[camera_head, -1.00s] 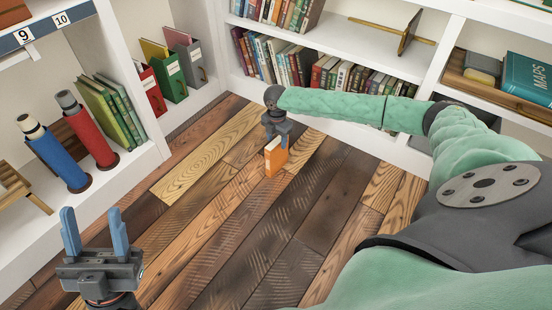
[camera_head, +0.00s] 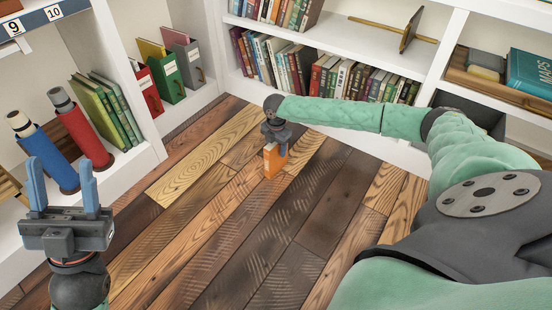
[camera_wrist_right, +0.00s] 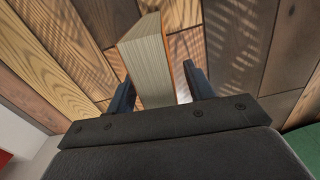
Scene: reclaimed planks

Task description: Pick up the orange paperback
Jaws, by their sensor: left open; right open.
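The orange paperback (camera_head: 274,161) stands upright on the plank floor in the head view. In the right wrist view its pale page block (camera_wrist_right: 148,68) faces me, with a thin orange cover edge on its right. My right gripper (camera_head: 275,142) is directly above and around the top of the book. In the right wrist view its two fingers (camera_wrist_right: 156,86) are on either side of the paperback, with a gap visible at least on the right. My left gripper (camera_head: 62,190) is open and empty at the left, fingers pointing up, far from the book.
White shelves with books (camera_head: 330,75) run along the back. A left shelf holds a blue cylinder (camera_head: 48,158), a red cylinder (camera_head: 82,138), green books (camera_head: 106,110) and upright files (camera_head: 167,75). The plank floor (camera_head: 230,225) around the paperback is clear.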

